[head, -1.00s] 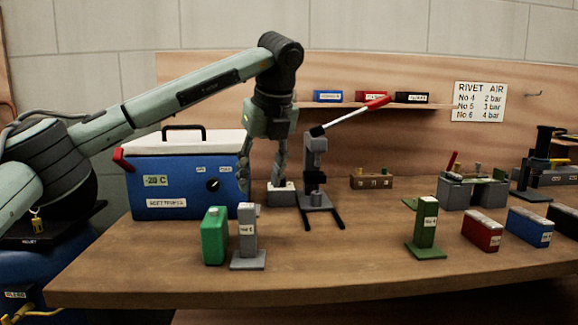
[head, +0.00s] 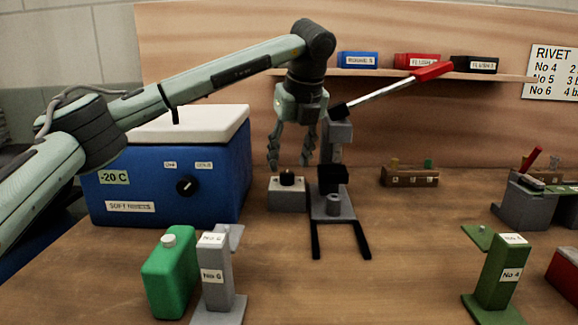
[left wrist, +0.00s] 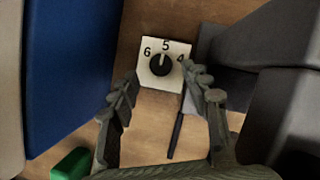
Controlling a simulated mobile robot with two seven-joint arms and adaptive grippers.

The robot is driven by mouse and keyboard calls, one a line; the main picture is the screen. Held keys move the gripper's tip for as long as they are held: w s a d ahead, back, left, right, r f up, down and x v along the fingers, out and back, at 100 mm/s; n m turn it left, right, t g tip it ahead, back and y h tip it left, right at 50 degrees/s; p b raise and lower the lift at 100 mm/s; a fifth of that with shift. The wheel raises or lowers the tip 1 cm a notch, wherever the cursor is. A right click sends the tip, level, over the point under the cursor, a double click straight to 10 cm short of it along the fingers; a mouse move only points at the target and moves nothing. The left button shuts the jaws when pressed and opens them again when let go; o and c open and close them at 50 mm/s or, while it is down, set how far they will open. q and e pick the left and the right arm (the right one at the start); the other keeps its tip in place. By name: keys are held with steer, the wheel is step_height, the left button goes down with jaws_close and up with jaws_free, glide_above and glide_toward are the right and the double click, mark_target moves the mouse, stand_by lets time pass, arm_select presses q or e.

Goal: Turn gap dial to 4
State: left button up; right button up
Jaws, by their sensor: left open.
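The gap dial is a black knob on a small pale box (head: 287,193), left of the lever press on the table. In the left wrist view the black knob (left wrist: 161,65) sits on a white face marked 6, 5 and 4, and its white pointer mark is toward 5. My left gripper (head: 289,160) hangs pointing down above the box, apart from the knob. In the left wrist view its two fingers (left wrist: 160,95) are spread with nothing between them. My right gripper is not in view.
The grey lever press (head: 335,200) with its red-handled lever (head: 432,71) stands close right of the dial. A blue cooler (head: 225,170) stands to the left. A green can (head: 170,275) and grey No 6 stand (head: 213,270) are in front.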

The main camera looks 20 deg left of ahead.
mark_target(287, 173)
arm_select(q)
steer(key=shift+x, duration=1.85)
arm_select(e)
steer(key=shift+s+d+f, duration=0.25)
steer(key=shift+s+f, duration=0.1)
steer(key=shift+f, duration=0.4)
arm_select(q)
steer(key=shift+c, duration=0.2)
jaws_close()
